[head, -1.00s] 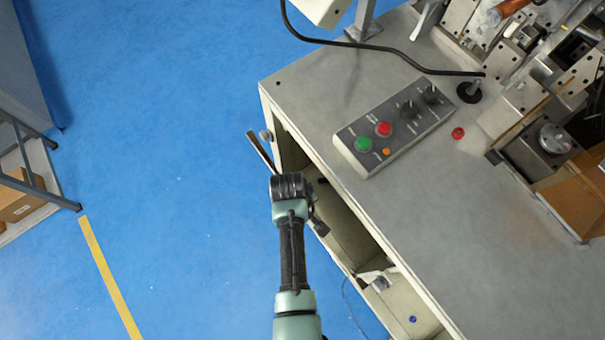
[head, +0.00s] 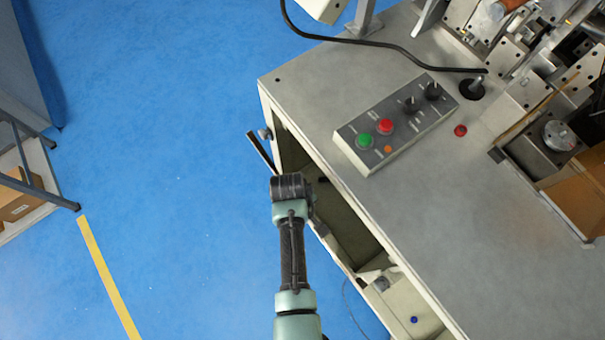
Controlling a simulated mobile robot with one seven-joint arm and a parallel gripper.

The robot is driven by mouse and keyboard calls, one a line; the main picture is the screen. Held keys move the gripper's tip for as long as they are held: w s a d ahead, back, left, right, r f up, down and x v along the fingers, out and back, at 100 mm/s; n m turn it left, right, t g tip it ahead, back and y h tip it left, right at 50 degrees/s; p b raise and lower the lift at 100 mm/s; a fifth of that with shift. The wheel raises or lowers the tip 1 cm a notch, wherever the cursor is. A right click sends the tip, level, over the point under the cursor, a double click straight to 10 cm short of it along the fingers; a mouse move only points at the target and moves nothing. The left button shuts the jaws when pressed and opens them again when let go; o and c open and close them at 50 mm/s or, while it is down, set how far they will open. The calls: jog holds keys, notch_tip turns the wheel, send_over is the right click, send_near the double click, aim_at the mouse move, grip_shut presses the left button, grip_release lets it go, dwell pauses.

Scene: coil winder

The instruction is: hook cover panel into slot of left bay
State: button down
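The cover panel (head: 261,151) appears as a thin, nearly edge-on strip, pale with a dark edge, just outside the bench's left corner. Its lower end meets my wrist (head: 290,187), which hides the rest. The open left bay (head: 288,152) lies under the bench top, just right of the panel; its slot cannot be made out. My gripper's fingers are hidden beneath the wrist, so I cannot see whether they are shut on the panel. The panel stands beside the bay opening; whether it touches the frame is unclear.
A control box (head: 395,122) with buttons and knobs sits on the bench top (head: 420,215). Winder parts (head: 555,135) stand at the right. A round knob (head: 265,134) projects near the bay's corner. Blue floor (head: 180,170) is clear to the left; a shelf (head: 35,165) stands beyond.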

jog(key=shift+w+f+b, duration=0.1)
jog(key=shift+f+b, duration=0.2)
jog(key=shift+f, duration=0.1)
jog(key=c, duration=1)
grip_release()
jog(key=shift+o, duration=0.2)
notch_tip(320, 180, up, 13)
jog(key=s+a+p, duration=0.1)
jog(key=shift+s+a, duration=0.15)
jog(key=shift+a, duration=0.05)
jog(key=shift+f, duration=0.1)
